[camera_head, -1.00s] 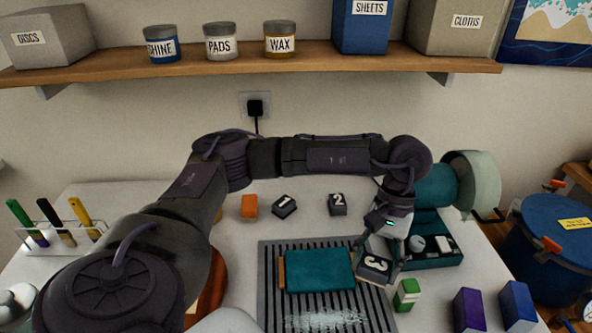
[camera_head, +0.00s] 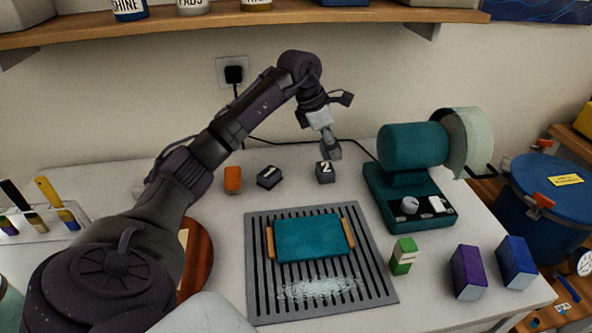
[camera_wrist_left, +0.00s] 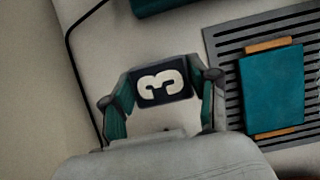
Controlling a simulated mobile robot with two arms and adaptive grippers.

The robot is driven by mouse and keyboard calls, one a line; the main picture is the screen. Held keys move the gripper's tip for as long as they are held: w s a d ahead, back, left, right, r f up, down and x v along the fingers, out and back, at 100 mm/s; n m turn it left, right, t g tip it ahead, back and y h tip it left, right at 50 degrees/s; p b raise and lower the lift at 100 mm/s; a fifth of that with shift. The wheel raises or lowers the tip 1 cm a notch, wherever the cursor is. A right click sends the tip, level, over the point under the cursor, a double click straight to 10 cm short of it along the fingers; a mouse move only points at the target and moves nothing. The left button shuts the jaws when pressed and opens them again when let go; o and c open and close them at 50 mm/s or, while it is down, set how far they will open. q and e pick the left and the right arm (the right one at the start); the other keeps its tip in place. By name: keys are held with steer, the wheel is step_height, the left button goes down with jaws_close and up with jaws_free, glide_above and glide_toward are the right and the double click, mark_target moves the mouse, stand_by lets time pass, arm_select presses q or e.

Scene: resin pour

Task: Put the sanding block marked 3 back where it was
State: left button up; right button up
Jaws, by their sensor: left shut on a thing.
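In the left wrist view my left gripper (camera_wrist_left: 160,100) is shut on the sanding block marked 3 (camera_wrist_left: 160,87), a dark block with a white 3. My right gripper is not in view.
A grey slatted grate (camera_head: 258,300) bears a teal slab with wooden ends (camera_head: 310,238). A teal machine (camera_head: 412,147) stands at right. Green (camera_head: 403,256), purple (camera_head: 468,272) and blue (camera_head: 515,262) blocks stand front right. A cable runs along the wall behind my gripper.

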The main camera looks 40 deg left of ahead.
arm_select(q)
steer(key=p, duration=0.1)
glide_above(300, 178)
steer(key=s, duration=0.1)
steer(key=f, duration=0.5)
steer(key=shift+a, duration=0.4)
step_height(300, 178, down, 4)
steer(key=shift+r+p, duration=0.1)
steer(key=shift+p, duration=0.35)
steer(key=shift+f, duration=0.2)
steer(key=shift+f, duration=0.1)
steer(key=o, duration=1.1)
